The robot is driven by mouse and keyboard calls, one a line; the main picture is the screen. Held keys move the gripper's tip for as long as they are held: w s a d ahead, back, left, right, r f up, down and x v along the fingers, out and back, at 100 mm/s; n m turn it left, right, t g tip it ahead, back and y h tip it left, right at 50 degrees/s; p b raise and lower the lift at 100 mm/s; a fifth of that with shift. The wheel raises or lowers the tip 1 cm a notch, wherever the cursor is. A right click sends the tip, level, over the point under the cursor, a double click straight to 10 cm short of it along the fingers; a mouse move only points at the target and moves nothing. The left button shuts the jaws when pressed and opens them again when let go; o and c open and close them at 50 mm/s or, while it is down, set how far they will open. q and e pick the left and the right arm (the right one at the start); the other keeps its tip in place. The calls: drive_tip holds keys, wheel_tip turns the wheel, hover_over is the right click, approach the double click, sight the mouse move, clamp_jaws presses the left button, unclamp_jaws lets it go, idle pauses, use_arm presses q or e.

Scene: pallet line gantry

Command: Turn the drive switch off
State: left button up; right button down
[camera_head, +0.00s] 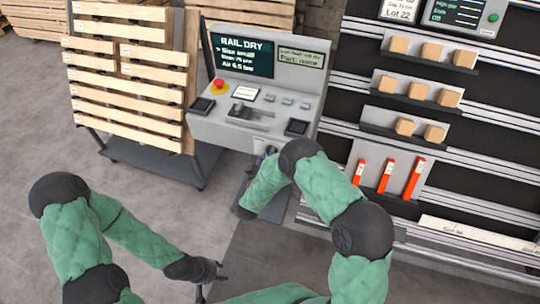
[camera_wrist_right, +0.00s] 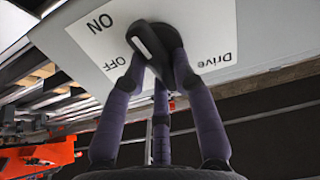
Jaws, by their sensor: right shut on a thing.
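The drive switch (camera_wrist_right: 146,40) is a dark lever knob on a pale panel (camera_wrist_right: 215,28) marked "Drive", "ON" and "OFF", which appear upside down in the right wrist view. My right gripper (camera_wrist_right: 157,62) has its purple-grey fingers closed around the knob. The knob lies slanted; I cannot tell for sure which mark it points at. In the head view the switch is hidden behind my right arm, at the front of the grey console (camera_head: 225,130). My left gripper (camera_head: 210,281) is low in the head view, empty, with its fingers apart.
The console carries a screen (camera_head: 243,56), a red stop button (camera_head: 219,86) and small controls. A rack of wooden slats (camera_head: 130,75) stands left of it. Shelves with blocks (camera_head: 431,51) and orange-red pieces (camera_head: 387,174) stand right. Floor at left is clear.

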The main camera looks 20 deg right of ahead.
drive_tip(key=n, duration=0.2)
drive_tip(key=n+p, duration=0.1)
drive_tip(key=n, duration=0.2)
drive_tip(key=n+p, duration=0.1)
drive_tip(key=n, duration=0.2)
drive_tip(key=shift+w+a, duration=0.25)
drive_tip(key=shift+a, duration=0.1)
drive_tip(key=shift+w+a+f+n+p, duration=0.15)
drive_tip(key=shift+n+p, duration=0.2)
drive_tip(key=shift+n, duration=1.65)
drive_tip(key=shift+a+f+n+p, duration=0.15)
drive_tip(key=shift+n+p, duration=0.15)
drive_tip(key=shift+n, duration=1.7)
drive_tip(key=c, duration=1)
unclamp_jaws()
drive_tip(key=v, duration=1.2)
